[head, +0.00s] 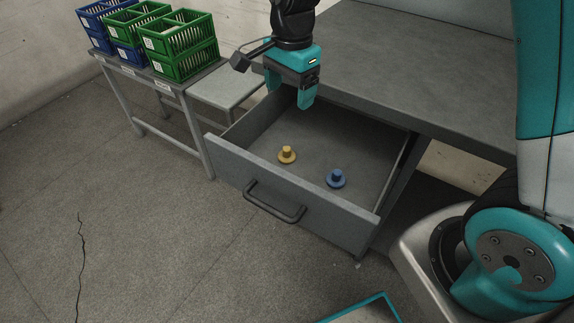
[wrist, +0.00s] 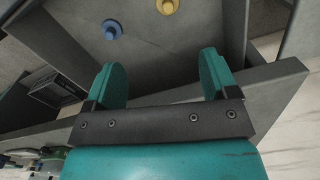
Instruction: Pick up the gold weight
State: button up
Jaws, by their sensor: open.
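The gold weight (head: 287,155) stands upright on the floor of the open drawer (head: 262,178), left of the blue weight (head: 336,178). In the wrist view the gold weight (wrist: 167,6) is at the top edge and partly cut off, with the blue weight (wrist: 112,29) to its left. My gripper (head: 290,98) is above the back left part of the drawer, apart from both weights. In the wrist view its two teal fingers (wrist: 162,78) are spread with nothing between them.
The desk top (head: 400,75) lies behind and right of the drawer. The drawer front with its dark handle (head: 272,203) faces the open floor. A side table at the back left holds green crates (head: 180,45) and blue crates (head: 100,22).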

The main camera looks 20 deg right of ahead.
notch_tip(320, 180, down, 3)
jog(key=w+m, duration=0.2)
jog(key=b, duration=0.1)
send_near(286, 148)
jog(key=f, duration=0.5)
jog(key=shift+s+d+f, duration=0.15)
jog(key=shift+s+f, duration=0.05)
jog(key=f, duration=0.5)
jog(key=shift+w+a+f+b, duration=0.15)
jog(key=shift+a+f+b, duration=0.15)
jog(key=shift+b, duration=0.1)
jog(key=shift+d, duration=0.1)
jog(key=c, duration=1)
